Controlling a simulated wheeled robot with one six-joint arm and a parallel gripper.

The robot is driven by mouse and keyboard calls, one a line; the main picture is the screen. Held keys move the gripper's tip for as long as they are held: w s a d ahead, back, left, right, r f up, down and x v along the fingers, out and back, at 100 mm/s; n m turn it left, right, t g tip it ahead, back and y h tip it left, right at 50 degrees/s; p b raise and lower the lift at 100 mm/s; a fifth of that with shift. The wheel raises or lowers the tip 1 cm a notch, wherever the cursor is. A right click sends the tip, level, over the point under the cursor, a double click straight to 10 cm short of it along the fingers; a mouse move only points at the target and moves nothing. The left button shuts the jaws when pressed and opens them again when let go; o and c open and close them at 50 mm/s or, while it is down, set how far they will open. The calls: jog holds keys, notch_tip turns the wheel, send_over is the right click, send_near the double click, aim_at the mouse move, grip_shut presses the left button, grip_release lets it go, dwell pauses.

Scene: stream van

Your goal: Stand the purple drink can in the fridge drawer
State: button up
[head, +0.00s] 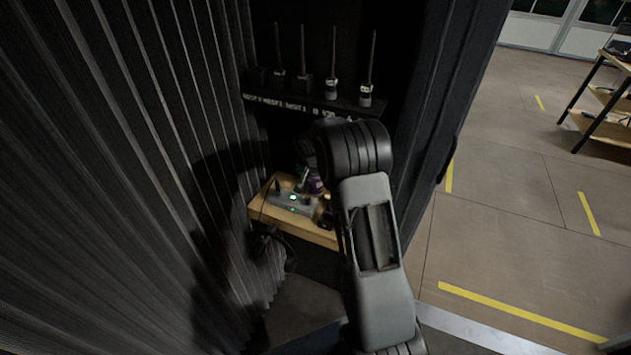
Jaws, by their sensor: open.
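The purple drink can (316,185) stands on a small wooden shelf in the dark recess, partly hidden behind my arm. My gripper (306,176) is at the can's upper left, small and dark in the picture. It is open. I cannot tell whether its fingers are around the can or only beside it. The fridge drawer cannot be made out in this view.
A grey device with green lights (292,202) sits on the wooden shelf (322,236) beside the can. Several handheld radios with upright antennas stand on a black shelf (300,103) above. A ribbed dark wall (120,180) closes the left side. Open floor (510,230) lies right.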

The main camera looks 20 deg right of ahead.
jog(key=shift+c, duration=0.3)
jog(key=c, duration=1)
jog(key=shift+c, duration=1.2)
jog(key=shift+r, duration=0.25)
